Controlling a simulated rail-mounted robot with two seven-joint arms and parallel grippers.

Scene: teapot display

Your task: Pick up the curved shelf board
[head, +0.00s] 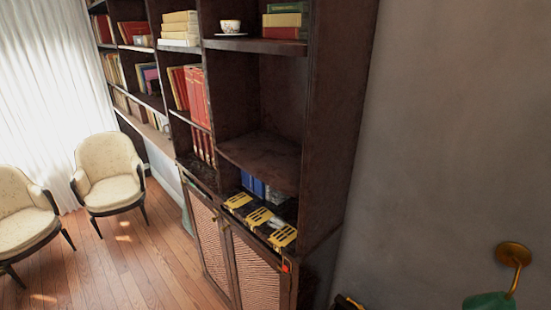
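The curved shelf board (262,160) is dark brown with a rounded front edge. It sits in the right-hand bay of the tall bookcase, below the shelf with the cup and above the lower ledge. Its top looks bare. Neither of my grippers can be made out in the head view, and nothing is seen touching the board.
Several yellow-and-black items (257,217) lie on the ledge below the board, with blue books (252,185) behind them. A cup (230,26) and stacked books (285,20) stand on the upper shelf. Cream chairs (110,174) stand left; the floor before the cabinet (245,265) is clear.

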